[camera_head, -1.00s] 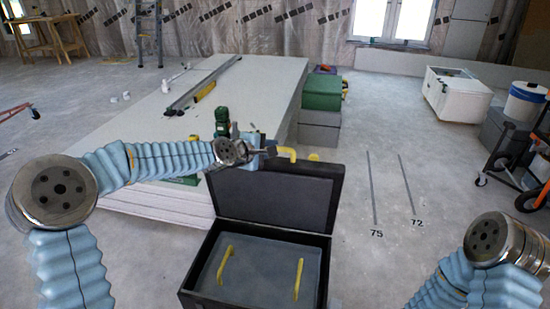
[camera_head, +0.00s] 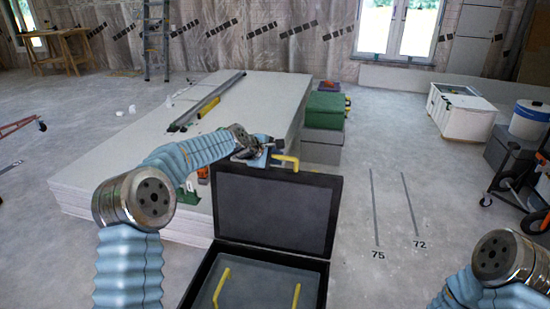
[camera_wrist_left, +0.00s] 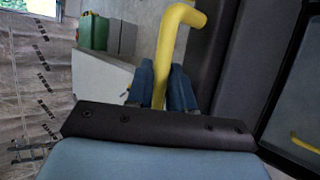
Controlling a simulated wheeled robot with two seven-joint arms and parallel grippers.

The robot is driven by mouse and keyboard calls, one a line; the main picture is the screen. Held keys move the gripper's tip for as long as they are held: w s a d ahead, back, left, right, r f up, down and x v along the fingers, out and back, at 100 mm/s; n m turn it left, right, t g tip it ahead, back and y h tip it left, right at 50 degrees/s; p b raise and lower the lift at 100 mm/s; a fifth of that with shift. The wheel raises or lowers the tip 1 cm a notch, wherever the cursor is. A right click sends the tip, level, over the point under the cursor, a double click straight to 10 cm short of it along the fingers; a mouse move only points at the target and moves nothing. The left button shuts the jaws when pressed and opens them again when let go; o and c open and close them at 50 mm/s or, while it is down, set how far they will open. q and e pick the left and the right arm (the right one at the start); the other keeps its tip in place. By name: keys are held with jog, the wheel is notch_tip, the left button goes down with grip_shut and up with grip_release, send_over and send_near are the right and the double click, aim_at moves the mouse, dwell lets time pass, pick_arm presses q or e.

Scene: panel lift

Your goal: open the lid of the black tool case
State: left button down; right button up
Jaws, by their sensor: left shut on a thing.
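The black tool case (camera_head: 203,286) stands open on the floor at bottom centre of the head view. Its lid (camera_head: 275,208) is raised, with its dark inner face showing. A yellow handle (camera_head: 287,160) sits at the lid's top edge. My left gripper (camera_head: 268,158) is at that edge, shut on the handle. In the left wrist view the blue fingers (camera_wrist_left: 162,88) stand on both sides of the yellow handle (camera_wrist_left: 171,45). The fingertips are partly hidden. My right arm shows at bottom right, but its gripper is out of view.
Inside the case lies a grey tray (camera_head: 258,285) with two yellow handles. A pale stack of boards (camera_head: 130,165) stands behind and left. Green and grey boxes (camera_head: 323,115) stand behind the lid. Floor right of the case is clear, with marks 75 and 72.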

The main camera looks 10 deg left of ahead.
pick_arm(q)
jog(key=c, duration=1.1)
grip_release()
jog(key=shift+f, duration=0.1)
jog(key=shift+s, duration=0.15)
jog(key=b+v, duration=0.2)
jog(key=v, duration=1.1)
jog(key=shift+s+r, duration=0.25)
jog(key=shift+r, duration=0.05)
jog(key=shift+a, duration=0.2)
